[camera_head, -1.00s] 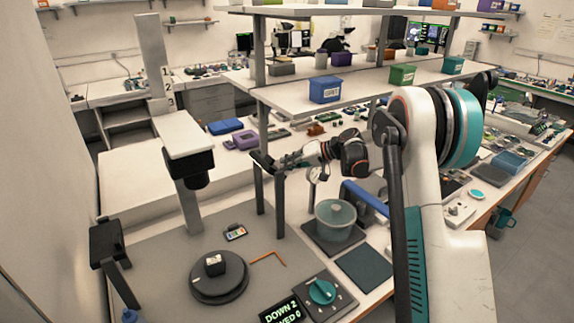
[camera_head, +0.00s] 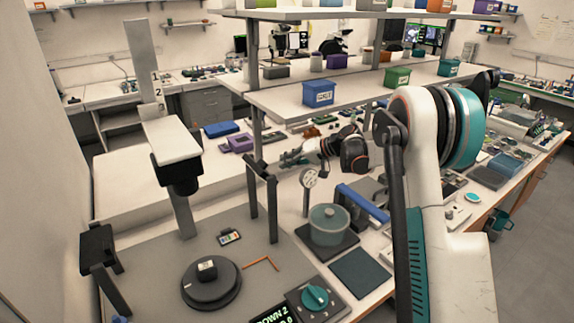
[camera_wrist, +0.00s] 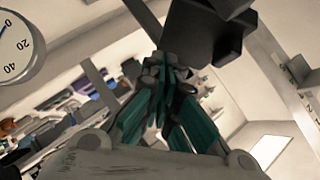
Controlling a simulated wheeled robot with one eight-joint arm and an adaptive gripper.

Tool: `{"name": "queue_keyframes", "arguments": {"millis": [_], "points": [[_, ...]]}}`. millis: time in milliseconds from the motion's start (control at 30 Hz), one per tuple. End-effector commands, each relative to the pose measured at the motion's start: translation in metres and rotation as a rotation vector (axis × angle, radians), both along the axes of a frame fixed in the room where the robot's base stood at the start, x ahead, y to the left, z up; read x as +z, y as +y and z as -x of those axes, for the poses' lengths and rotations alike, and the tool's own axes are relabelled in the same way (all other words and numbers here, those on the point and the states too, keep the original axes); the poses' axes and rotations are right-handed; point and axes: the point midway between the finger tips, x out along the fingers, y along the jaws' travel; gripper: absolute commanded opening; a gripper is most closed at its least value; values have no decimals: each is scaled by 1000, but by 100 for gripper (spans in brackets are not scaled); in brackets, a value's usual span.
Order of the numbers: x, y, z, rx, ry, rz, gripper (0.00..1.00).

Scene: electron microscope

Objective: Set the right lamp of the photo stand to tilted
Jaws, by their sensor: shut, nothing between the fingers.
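The photo stand has a grey baseboard (camera_head: 150,262), a numbered column (camera_head: 143,60) and a black camera head (camera_head: 180,172). Its right lamp (camera_head: 258,167) is a dark head on two dark posts, its top sloping down to the right in the head view. The left lamp (camera_head: 98,250) stands at the board's left edge. My gripper (camera_head: 284,160) is shut and empty, just right of the right lamp, with a small gap seeming to show between them. In the wrist view my shut fingers (camera_wrist: 168,72) point at a large dark block (camera_wrist: 205,30), probably the lamp head.
A dial gauge (camera_head: 308,178) stands close below my arm and shows in the wrist view (camera_wrist: 15,48). A lidded bowl (camera_head: 330,224) and blue handle (camera_head: 362,203) are to the right. A shelf (camera_head: 300,98) hangs over the bench behind. A turntable (camera_head: 211,290) sits on the board.

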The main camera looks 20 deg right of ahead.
Motion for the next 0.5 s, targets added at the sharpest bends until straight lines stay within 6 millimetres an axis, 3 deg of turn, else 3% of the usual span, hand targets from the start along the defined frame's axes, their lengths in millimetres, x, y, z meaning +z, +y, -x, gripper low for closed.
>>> {"name": "queue_keyframes", "arguments": {"millis": [500], "points": [[43,-64,43,-1,0,1,0]]}}
